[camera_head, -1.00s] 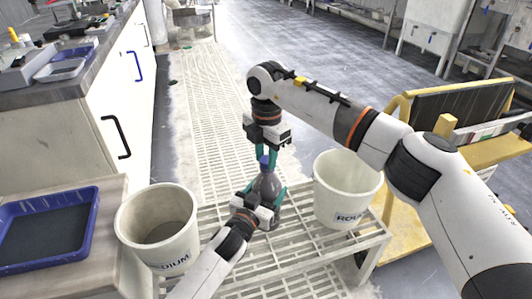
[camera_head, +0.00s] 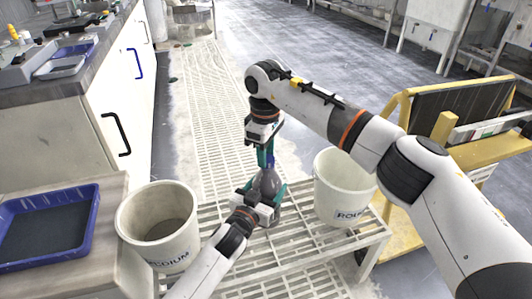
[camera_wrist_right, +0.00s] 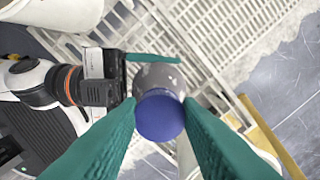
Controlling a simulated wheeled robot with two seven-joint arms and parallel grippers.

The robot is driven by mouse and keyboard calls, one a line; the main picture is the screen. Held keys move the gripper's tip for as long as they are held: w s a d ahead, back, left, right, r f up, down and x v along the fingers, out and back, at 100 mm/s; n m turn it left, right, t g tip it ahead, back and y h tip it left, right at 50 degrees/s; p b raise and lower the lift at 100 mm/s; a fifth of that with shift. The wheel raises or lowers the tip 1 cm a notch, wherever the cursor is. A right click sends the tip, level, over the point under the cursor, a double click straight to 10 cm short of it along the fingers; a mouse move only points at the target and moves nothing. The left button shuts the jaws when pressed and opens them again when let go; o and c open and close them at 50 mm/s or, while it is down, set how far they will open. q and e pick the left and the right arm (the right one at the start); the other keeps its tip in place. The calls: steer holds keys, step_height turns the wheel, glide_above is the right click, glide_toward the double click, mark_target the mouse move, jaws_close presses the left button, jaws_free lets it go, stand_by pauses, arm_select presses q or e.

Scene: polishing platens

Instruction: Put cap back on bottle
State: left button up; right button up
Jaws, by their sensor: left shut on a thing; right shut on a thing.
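A grey bottle (camera_head: 267,186) stands upright above the slatted bench in the head view. My left gripper (camera_head: 266,199) is shut around its body from the front left. My right gripper (camera_head: 266,158) points down from above, shut on the blue cap (camera_wrist_right: 160,117) at the bottle's top. In the right wrist view the green fingers lie on either side of the cap, with the grey bottle (camera_wrist_right: 160,77) behind it. The cap sits in line with the bottle neck; whether it is seated on the neck is hidden.
White buckets stand on the slatted bench (camera_head: 300,250): one marked MEDIUM (camera_head: 160,255) at left and one marked ROUGH (camera_head: 340,200) at right. A blue tray (camera_head: 90,215) lies on the left counter. A yellow frame (camera_head: 400,235) stands at right.

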steer(key=shift+a+m, duration=0.15)
steer(key=shift+m, duration=0.75)
steer(key=shift+d+m, duration=0.2)
steer(key=shift+m, duration=0.2)
steer(key=o, duration=1)
steer(key=shift+r, duration=2.2)
steer(key=shift+c, duration=0.2)
